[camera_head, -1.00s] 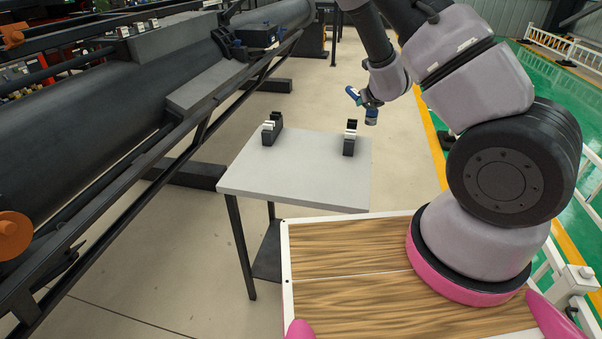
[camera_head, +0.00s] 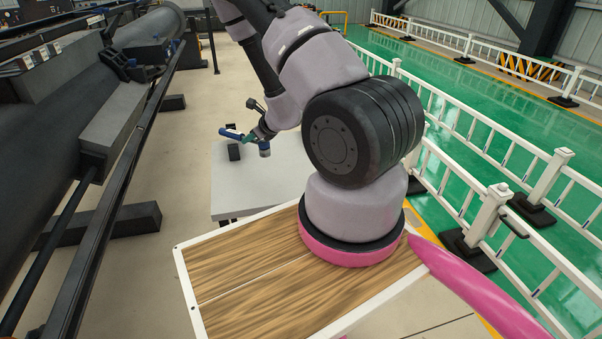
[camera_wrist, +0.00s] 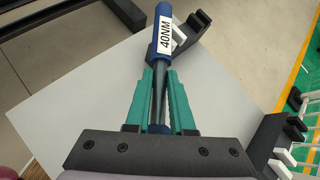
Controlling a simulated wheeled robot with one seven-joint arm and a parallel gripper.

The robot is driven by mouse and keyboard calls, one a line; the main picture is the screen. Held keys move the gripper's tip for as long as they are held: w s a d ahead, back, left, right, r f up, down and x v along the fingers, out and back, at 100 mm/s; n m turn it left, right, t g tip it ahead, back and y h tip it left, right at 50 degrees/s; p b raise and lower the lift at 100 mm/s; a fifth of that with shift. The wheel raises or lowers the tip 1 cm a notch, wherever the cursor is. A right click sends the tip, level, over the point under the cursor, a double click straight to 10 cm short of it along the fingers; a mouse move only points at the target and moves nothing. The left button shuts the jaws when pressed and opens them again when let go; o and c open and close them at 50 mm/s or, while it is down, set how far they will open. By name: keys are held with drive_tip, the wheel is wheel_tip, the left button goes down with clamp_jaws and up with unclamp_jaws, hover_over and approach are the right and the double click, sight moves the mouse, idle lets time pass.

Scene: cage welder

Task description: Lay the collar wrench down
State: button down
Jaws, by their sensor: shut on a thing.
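My gripper (camera_wrist: 160,100) has teal fingers closed around the dark shaft of the collar wrench (camera_wrist: 163,42). The wrench has a blue handle marked 40NM, which points away from me in the wrist view. In the head view the wrench (camera_head: 232,134) is held above the far part of a grey table (camera_head: 285,180); its gap to the tabletop cannot be judged. In the wrist view a black rest (camera_wrist: 192,30) lies by the handle end, and another black rest (camera_wrist: 268,135) with white parts is at the lower right. The wrench's other end is hidden behind my gripper.
The bare grey tabletop (camera_wrist: 85,110) is clear to the left in the wrist view. Dark pipe and rail machinery (camera_head: 110,150) runs along the left. White railings (camera_head: 490,120) border a green floor on the right.

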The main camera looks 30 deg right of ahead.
sight(260, 148)
drive_tip(key=s+n+g+y, duration=0.1)
drive_tip(key=s+d+f+n+y, duration=0.1)
drive_tip(key=s, duration=0.1)
drive_tip(key=s+n+g+y, duration=0.1)
drive_tip(key=s+n, duration=0.1)
drive_tip(key=shift+d+f+g, duration=0.25)
drive_tip(key=shift+g, duration=0.05)
drive_tip(key=s+d+r+n+g+y, duration=0.1)
drive_tip(key=s+d+r+n+g, duration=0.2)
drive_tip(key=d, duration=0.4)
drive_tip(key=shift+s+n+g+y, duration=0.4)
drive_tip(key=shift+s+n+g, duration=0.2)
drive_tip(key=shift+n, duration=0.6)
drive_tip(key=shift+f, duration=0.1)
drive_tip(key=shift+f, duration=4.8)
drive_tip(key=c, duration=0.8)
unclamp_jaws()
drive_tip(key=shift+f, duration=0.1)
